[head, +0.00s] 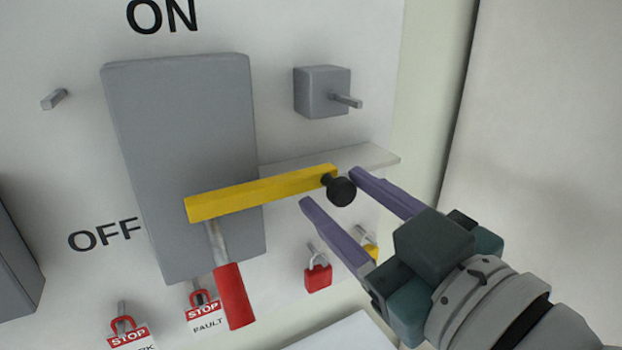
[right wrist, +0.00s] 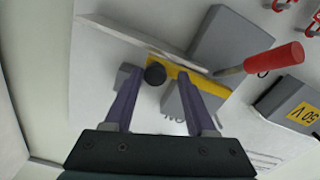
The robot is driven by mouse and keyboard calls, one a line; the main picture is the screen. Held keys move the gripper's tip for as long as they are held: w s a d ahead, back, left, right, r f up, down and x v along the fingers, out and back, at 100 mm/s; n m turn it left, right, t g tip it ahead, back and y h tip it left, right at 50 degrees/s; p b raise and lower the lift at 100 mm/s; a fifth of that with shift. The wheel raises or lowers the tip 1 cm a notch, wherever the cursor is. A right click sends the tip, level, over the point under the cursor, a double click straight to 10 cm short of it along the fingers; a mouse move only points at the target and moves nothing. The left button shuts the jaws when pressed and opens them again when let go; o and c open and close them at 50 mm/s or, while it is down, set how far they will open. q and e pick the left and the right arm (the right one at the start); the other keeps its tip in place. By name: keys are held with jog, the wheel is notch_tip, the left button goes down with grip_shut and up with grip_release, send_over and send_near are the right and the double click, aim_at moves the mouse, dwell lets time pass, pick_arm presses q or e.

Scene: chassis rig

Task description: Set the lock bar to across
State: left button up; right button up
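The yellow lock bar (head: 262,192) lies across the grey switch box (head: 180,130) in the head view, tilted slightly up to the right. A black knob (head: 341,191) is on its right end. My right gripper (head: 328,188) is open, with its purple fingers on either side of the knob and a gap visible around it. The right wrist view also shows the knob (right wrist: 155,74) between the fingertips and the yellow bar (right wrist: 190,76) behind. Whether a finger touches the knob cannot be told. My left gripper is not in view.
A red-handled lever (head: 234,295) hangs below the bar's left end. A light shelf (head: 365,158) runs behind the bar. A small grey box with a peg (head: 321,92) is above. A red padlock (head: 318,275) and STOP tags (head: 203,310) hang below.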

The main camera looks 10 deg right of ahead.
jog(key=shift+o, duration=0.2)
jog(key=shift+s+d, duration=0.1)
jog(key=shift+s+d, duration=0.15)
jog(key=shift+s, duration=0.15)
jog(key=b+v, duration=0.2)
jog(key=v, duration=0.7)
jog(key=shift+b, duration=0.3)
